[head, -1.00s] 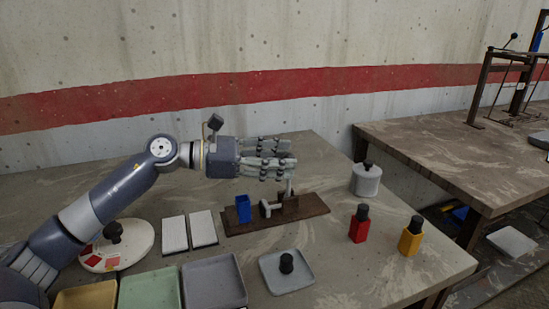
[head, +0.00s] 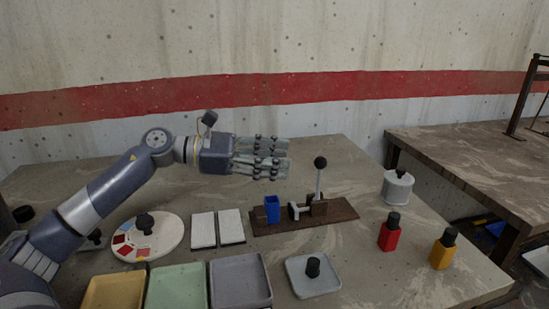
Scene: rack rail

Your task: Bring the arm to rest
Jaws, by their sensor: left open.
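My left arm comes in from the left. Its gripper (head: 286,158) is open and empty, its fingers pointing right, raised above the table (head: 330,270). Below and to the right of the fingers is a brown wooden base (head: 343,209) carrying a blue block (head: 272,208), a grey clamp part and an upright lever (head: 319,180) with a black knob. The gripper appears apart from all of them. My right gripper does not show.
White panels (head: 203,230), a round white dish (head: 165,247), yellow, green (head: 177,288) and grey trays, a grey knobbed plate (head: 313,284), red (head: 389,236) and yellow (head: 442,254) bottles, and a grey canister (head: 397,189) stand around. A second table (head: 470,160) is at right.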

